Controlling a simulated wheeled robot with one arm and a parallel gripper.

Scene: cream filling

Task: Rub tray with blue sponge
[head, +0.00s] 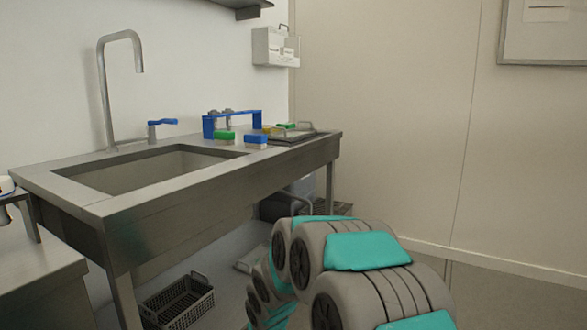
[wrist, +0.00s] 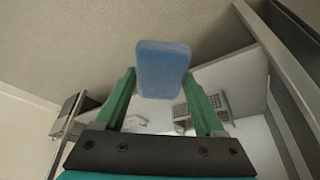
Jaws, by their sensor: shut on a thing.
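My gripper (wrist: 160,76) has two green fingers and is shut on a blue sponge (wrist: 163,66), seen between the fingertips in the wrist view. In the head view my arm reaches down at the lower right, and the gripper and held sponge are out of sight. A flat metal tray (head: 305,136) with a raised handle lies at the right end of the sink counter in the head view. My gripper appears apart from the tray.
The steel sink counter (head: 150,208) also bears a blue rack (head: 232,117), a green block (head: 225,136) and a blue-topped block (head: 256,140). Open floor lies right of the counter.

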